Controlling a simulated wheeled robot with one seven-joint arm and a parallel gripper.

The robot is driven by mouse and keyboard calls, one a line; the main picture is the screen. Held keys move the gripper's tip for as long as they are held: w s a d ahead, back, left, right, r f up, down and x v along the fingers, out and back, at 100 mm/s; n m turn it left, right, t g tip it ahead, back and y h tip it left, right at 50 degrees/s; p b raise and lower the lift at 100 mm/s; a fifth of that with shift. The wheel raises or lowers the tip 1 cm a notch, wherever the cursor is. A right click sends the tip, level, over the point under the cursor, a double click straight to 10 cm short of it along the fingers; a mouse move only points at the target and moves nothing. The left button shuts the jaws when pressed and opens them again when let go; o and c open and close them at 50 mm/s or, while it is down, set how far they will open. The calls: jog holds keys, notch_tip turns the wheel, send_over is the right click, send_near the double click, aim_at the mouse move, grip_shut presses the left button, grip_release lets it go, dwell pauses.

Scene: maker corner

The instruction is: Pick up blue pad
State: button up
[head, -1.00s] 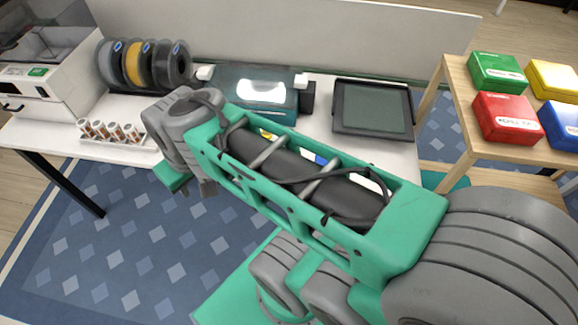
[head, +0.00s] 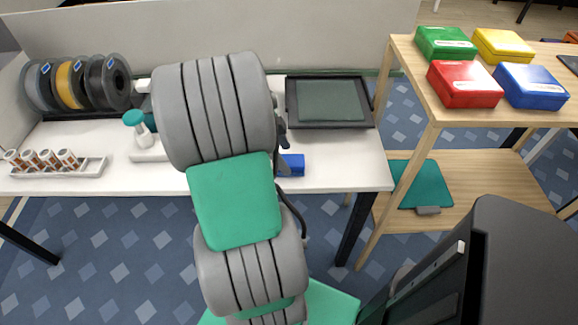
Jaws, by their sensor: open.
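A small blue block, which looks like the blue pad (head: 291,165), lies on the white table (head: 335,172) near its front edge. My arm hides its left part, so its full shape cannot be told. My arm's grey and green links stand across the middle of the head view, just left of the blue block. My gripper is hidden behind them, and its distance from the block cannot be judged.
A dark framed tray (head: 327,101) lies behind the block. Spools (head: 80,82), a rack of small rolls (head: 55,165) and a green-knobbed tool (head: 138,125) stand left. Red (head: 465,84), blue (head: 531,86), green (head: 446,43) and yellow boxes (head: 503,45) sit on the wooden shelf.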

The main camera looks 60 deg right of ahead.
aim_at(288, 160)
jog(key=x, duration=0.4)
jog(key=shift+c, duration=0.5)
jog(key=c, duration=1.3)
jog(key=shift+r, duration=0.1)
jog(key=shift+c, duration=0.2)
jog(key=shift+r, duration=0.25)
notch_tip(288, 160, up, 2)
jog(key=shift+r, duration=0.25)
jog(key=a+r, duration=1)
jog(key=a, duration=0.4)
jog(key=shift+p, duration=0.3)
